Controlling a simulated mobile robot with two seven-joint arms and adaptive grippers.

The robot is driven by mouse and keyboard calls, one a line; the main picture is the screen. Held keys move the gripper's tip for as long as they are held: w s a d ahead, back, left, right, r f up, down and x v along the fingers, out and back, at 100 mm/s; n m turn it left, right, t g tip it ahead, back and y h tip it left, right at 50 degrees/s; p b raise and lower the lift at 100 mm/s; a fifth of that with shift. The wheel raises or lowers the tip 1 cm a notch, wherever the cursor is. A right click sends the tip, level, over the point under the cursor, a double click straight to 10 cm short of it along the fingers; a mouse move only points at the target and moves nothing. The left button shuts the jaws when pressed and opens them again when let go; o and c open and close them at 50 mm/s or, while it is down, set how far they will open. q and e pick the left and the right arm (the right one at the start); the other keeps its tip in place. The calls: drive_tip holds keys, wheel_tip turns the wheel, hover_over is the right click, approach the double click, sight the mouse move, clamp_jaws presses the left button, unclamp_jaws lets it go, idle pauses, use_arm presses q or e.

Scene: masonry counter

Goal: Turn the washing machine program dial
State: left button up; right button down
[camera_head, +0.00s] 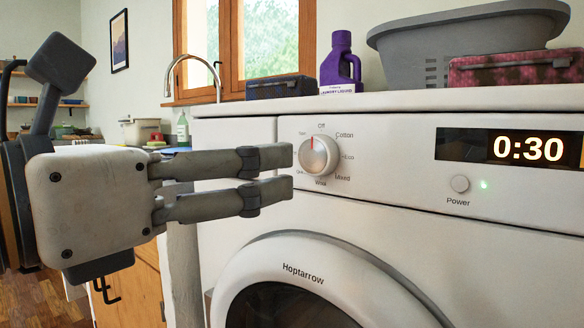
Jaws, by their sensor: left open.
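The washing machine (395,222) is white and fills the right of the head view. Its round silver program dial (320,156) is on the upper left of the front panel. A red mark on the dial points up, a little left of the "Off" label. My left gripper (291,171) comes in from the left with its two grey fingers a small gap apart, open and empty. The fingertips end just left of the dial in the picture; I cannot tell whether they touch it. The lit display (528,149) reads 0:30. My right gripper is not in view.
The Power button (460,184) sits right of the dial, beside a green light (485,184). The round door (310,285) is below. On the countertop (400,101) stand a purple detergent bottle (338,62), a grey basket (460,45) and a patterned box (520,68).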

sight(312, 157)
use_arm(q)
drive_tip(key=p+x, duration=0.7)
drive_tip(key=x, duration=0.3)
drive_tip(key=shift+s+p, duration=0.1)
drive_tip(key=shift+p, duration=0.3)
drive_tip(key=shift+w+d, duration=0.25)
drive_tip(key=shift+w, duration=0.05)
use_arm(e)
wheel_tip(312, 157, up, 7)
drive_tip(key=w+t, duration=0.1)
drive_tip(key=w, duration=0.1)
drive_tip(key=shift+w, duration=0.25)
use_arm(q)
drive_tip(key=c, duration=1.2)
